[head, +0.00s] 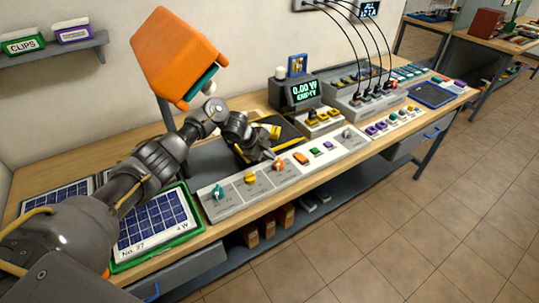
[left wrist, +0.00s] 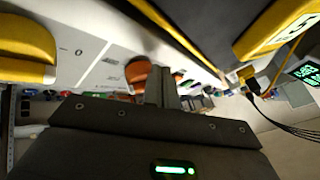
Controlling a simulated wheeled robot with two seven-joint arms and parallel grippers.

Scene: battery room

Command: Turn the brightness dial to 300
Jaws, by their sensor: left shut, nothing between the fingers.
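A pale control panel (head: 233,208) runs along the bench's front edge. It carries a teal dial (head: 217,192), a yellow dial (head: 250,179) and an orange dial (head: 279,166); the labels are too small to read, so I cannot tell which is brightness. My left gripper (head: 270,154) is shut and empty, its tips just behind the orange dial. In the left wrist view the shut fingers (left wrist: 162,88) are close beside the orange dial (left wrist: 138,73); contact is unclear. The yellow dial (left wrist: 25,50) is at the left there. My right gripper is out of view.
An orange lamp hood (head: 178,55) stands over the bench behind my left arm. A display (head: 305,92) reads "0.00 W EMPTY". Solar panels (head: 152,222) lie at the left. A grey knob (head: 347,134) and several buttons sit farther right on the panel.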

